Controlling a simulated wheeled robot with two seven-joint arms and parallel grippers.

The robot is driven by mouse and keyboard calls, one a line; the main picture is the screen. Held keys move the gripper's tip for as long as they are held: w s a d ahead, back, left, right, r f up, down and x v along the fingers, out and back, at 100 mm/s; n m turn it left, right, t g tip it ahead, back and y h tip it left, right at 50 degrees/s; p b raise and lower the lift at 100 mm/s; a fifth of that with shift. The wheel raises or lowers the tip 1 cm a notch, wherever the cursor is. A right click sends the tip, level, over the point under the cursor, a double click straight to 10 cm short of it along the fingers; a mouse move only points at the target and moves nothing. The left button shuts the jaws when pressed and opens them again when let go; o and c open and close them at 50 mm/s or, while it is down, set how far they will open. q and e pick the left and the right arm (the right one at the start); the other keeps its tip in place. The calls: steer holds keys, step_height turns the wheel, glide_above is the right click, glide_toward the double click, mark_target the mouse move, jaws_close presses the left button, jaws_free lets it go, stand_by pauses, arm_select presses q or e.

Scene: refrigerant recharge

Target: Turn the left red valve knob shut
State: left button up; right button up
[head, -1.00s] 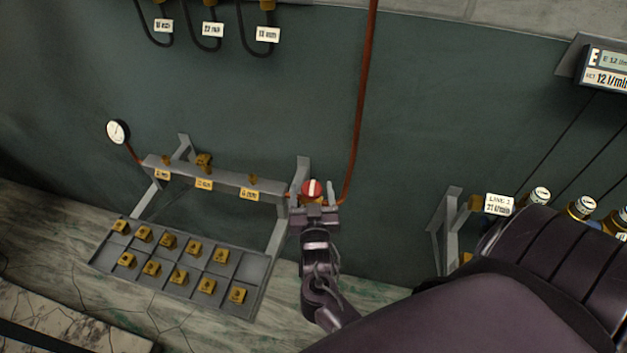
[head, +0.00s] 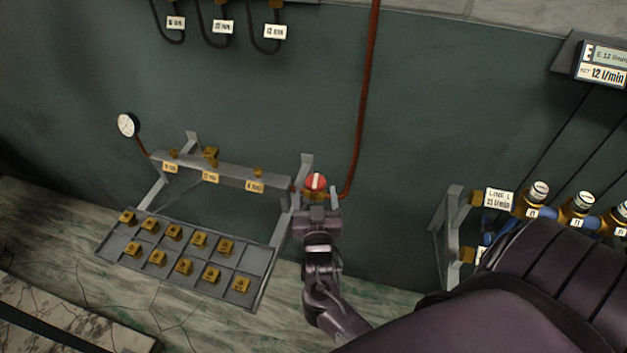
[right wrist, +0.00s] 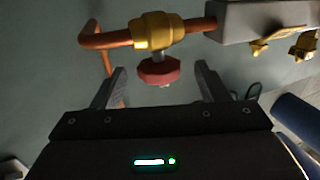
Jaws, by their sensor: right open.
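The left red valve knob (head: 316,181) has a white stripe that stands about upright in the head view. It sits on a brass valve body (head: 314,195) at the right end of the grey manifold rail. My right gripper (head: 317,204) is just below the knob in the head view. In the right wrist view the red knob (right wrist: 159,71) lies ahead, between the lines of the two open fingers (right wrist: 159,84), and I see no contact. The brass valve (right wrist: 158,30) and copper pipe show behind it. My left gripper is not in view.
A compartment tray (head: 252,262) with several brass fittings lies below the rail (head: 225,172). A gauge (head: 128,125) is at its left end. A red-brown pipe (head: 367,90) rises at the right. Another manifold (head: 453,225) stands beyond my right arm.

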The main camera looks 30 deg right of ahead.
mark_target(316, 178)
steer(key=x, duration=0.2)
steer(key=p+x, duration=0.1)
steer(key=x, duration=0.2)
steer(key=shift+r, duration=0.2)
steer(key=shift+w+d+f, duration=0.15)
steer(key=shift+w+d, duration=0.05)
steer(key=shift+w, duration=0.15)
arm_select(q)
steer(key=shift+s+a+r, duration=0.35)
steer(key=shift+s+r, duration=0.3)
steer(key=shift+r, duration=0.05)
arm_select(e)
steer(key=shift+c, duration=0.5)
steer(key=c, duration=0.9)
steer(key=shift+f+m+g+h+b, duration=0.1)
steer(key=shift+m+g+h+b, duration=0.3)
steer(key=shift+m+h+b, duration=0.15)
steer(key=shift+h, duration=0.35)
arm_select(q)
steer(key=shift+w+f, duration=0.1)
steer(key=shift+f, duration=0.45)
arm_select(e)
steer(key=shift+d, duration=0.1)
steer(key=shift+s, duration=0.1)
